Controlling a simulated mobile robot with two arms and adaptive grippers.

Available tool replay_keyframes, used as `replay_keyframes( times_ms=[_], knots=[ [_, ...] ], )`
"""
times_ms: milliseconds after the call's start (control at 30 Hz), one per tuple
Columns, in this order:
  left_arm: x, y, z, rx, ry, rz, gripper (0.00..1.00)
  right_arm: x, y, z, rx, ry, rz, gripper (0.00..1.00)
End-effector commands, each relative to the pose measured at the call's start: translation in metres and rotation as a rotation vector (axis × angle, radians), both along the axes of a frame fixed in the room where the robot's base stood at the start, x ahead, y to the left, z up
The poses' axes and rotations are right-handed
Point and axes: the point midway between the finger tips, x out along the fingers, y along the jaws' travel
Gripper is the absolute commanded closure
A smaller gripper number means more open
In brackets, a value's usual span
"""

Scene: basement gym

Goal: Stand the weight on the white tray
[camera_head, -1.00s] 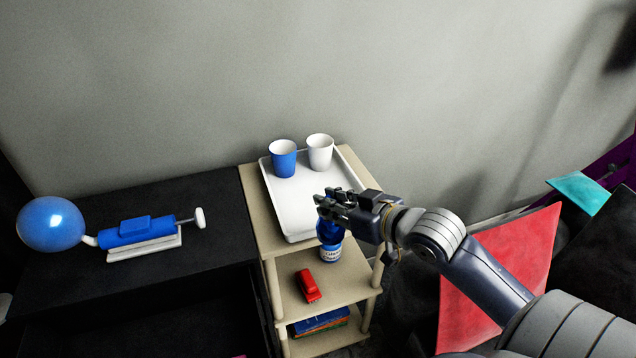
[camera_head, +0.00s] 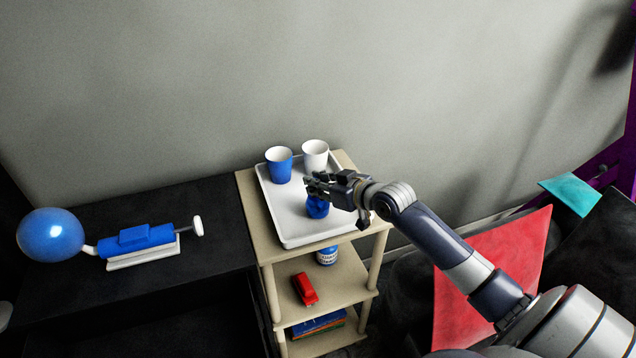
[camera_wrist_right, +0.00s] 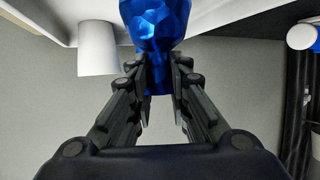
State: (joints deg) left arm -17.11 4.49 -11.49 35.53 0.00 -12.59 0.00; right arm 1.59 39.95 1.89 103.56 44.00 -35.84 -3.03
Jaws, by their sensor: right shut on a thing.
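The weight (camera_head: 318,207) is blue and faceted, and its lower end shows below my right gripper (camera_head: 320,186) in the head view. The right gripper is shut on it, and the fingers hide its upper part. The right wrist view shows the blue weight (camera_wrist_right: 160,22) with its narrow part between the fingers (camera_wrist_right: 160,78). The weight is over the front right part of the white tray (camera_head: 284,222); I cannot tell whether it touches the tray. The tray lies on top of a beige shelf unit (camera_head: 250,222). My left gripper is not in view.
A blue cup (camera_head: 279,167) and a white cup (camera_head: 315,155) stand at the tray's back. Lower shelves hold a labelled blue bottle (camera_head: 327,256) and a red toy car (camera_head: 305,289). A blue pump (camera_head: 138,238) with a balloon (camera_head: 50,235) is on the dark surface at left.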

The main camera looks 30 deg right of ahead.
Motion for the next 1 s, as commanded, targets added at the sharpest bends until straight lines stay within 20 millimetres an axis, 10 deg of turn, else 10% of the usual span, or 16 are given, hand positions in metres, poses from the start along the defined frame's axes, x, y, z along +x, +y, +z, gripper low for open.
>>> replay_keyframes(
  times_ms=[400,433,500,1000],
  knots=[
    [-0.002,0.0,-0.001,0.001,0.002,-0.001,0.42,0.0,0.0,-0.007,-0.001,-0.003,-0.001,1.0],
    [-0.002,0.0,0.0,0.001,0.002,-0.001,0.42,0.0,0.0,-0.007,-0.001,-0.002,-0.001,0.76],
    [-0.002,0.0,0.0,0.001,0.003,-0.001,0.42,0.0,0.0,-0.006,-0.001,-0.002,-0.001,0.63],
    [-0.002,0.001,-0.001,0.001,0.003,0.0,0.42,-0.011,-0.002,-0.001,-0.002,-0.002,0.0,0.63]
  ],
)
